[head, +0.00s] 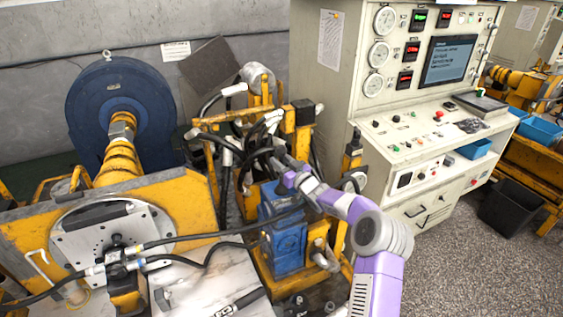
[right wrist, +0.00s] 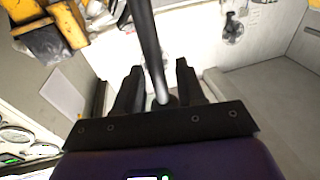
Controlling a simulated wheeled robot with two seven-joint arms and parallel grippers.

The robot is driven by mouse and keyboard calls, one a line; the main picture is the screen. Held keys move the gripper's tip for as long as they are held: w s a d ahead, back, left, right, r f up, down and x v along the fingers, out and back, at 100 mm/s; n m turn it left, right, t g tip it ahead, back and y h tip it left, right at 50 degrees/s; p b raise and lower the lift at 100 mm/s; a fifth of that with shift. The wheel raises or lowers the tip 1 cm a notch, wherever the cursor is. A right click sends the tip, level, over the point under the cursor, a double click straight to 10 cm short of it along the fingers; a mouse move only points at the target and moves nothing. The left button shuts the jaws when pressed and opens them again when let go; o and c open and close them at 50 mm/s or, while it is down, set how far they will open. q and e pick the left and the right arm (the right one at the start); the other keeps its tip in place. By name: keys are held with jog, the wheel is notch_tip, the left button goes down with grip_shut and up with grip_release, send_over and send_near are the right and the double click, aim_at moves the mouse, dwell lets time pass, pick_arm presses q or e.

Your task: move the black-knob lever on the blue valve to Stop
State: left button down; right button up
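The blue valve (head: 284,235) stands on a yellow frame in the middle of the head view. My right gripper (head: 278,168) is above it, at the end of my purple right arm, among dark hoses. In the right wrist view my right gripper (right wrist: 158,72) is open, with its two dark fingers apart. Gaps show on both sides of the rod. The lever and any Stop marking cannot be made out in the head view. My left gripper is not in view.
Hoses and yellow frame parts crowd around the valve. A control cabinet (head: 335,75) with gauges and a screen stands behind on the right. A large blue drum (head: 85,100) is at the left. Clear floor (head: 490,265) lies at the lower right, near a black bin (head: 505,212).

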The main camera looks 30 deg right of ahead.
jog(key=s, duration=0.7)
jog(key=shift+s+d+f, duration=0.2)
jog(key=shift+s+f, duration=0.05)
jog(key=shift+f, duration=0.1)
